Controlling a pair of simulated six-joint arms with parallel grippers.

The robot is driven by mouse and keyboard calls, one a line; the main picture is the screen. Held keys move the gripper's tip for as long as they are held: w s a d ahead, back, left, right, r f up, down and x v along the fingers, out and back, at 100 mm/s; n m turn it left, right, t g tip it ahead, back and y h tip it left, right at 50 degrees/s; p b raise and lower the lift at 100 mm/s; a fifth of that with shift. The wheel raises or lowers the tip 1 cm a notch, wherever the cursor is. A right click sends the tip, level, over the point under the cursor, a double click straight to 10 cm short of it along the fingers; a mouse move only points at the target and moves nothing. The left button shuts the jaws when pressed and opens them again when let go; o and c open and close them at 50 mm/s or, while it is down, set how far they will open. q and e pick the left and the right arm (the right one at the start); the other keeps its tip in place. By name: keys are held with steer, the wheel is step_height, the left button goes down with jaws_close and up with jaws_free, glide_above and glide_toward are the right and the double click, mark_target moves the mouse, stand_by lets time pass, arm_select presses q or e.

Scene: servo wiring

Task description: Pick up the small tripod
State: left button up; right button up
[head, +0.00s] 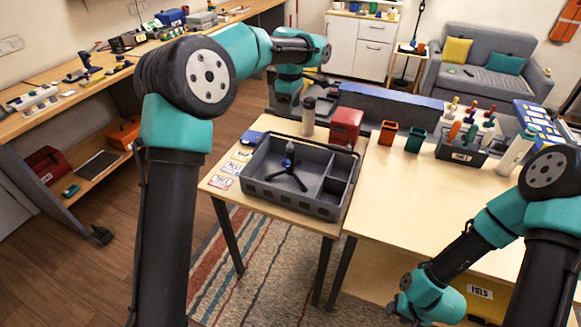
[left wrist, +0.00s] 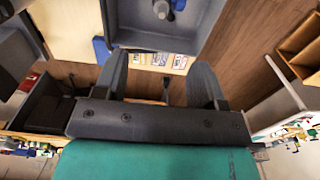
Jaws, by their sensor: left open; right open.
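The small tripod (head: 287,172) is black with spread legs and stands in the large left compartment of a grey tray (head: 285,204). In the left wrist view the tripod's top (left wrist: 163,9) shows at the upper edge, inside the tray (left wrist: 195,42). My left gripper (left wrist: 160,62) is open and empty, its two dark fingers apart from the tripod. In the head view my left arm reaches over towards the back, beyond the tray, and its fingers are not clear. My right gripper (head: 394,309) is low at the bottom right, away from the tray; its fingers barely show.
Orange and green cups (head: 388,132) and a rack of tools (head: 462,150) are further right. The right table's middle is clear.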

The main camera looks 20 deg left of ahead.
mark_target(290, 146)
arm_select(q)
step_height(290, 146, down, 11)
stand_by(0.4)
steer(key=shift+s+f, duration=0.1)
steer(key=shift+f, duration=2.55)
steer(key=shift+c, duration=0.3)
jaws_close()
steer(key=shift+r, duration=0.1)
